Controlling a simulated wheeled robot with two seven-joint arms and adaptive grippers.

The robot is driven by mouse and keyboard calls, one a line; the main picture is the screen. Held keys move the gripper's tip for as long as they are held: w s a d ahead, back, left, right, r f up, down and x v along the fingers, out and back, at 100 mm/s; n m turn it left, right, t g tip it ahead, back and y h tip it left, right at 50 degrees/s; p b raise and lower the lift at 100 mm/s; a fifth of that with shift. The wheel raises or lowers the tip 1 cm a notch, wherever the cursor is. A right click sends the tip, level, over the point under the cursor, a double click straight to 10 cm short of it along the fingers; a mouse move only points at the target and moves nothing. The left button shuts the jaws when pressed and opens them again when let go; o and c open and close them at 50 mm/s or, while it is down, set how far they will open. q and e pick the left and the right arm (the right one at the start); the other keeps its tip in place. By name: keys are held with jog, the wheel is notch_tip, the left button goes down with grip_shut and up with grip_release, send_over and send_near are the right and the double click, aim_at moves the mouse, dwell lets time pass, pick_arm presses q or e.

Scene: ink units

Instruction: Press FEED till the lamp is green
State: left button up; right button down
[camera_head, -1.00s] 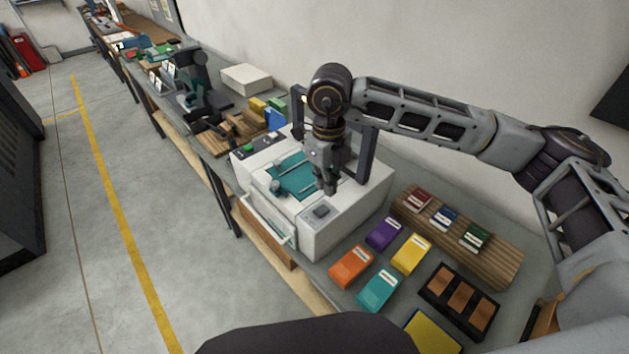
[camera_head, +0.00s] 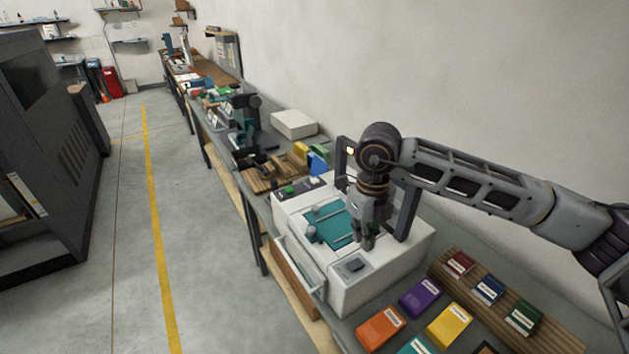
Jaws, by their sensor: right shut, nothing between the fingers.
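A white machine (camera_head: 385,277) with a teal bed (camera_head: 330,230) stands on the bench. A small dark grey panel (camera_head: 352,266) lies on its front top corner. A green round button (camera_head: 289,190) sits on a dark strip at its far left corner. I cannot read any FEED label. A small pale, warm-white spot (camera_head: 350,151) shows on the upright frame; I cannot tell whether it is the lamp. My right gripper (camera_head: 366,243) points down above the machine's top, behind the dark panel, shut and empty. I cannot tell whether it touches anything. My left gripper is out of view.
Purple (camera_head: 421,297), orange (camera_head: 381,328) and yellow (camera_head: 450,324) boxes lie in front of the machine. A ribbed wooden rack (camera_head: 500,312) holds small packs at the right. Beyond the machine are wooden blocks and a white box (camera_head: 293,124). Floor at left is clear.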

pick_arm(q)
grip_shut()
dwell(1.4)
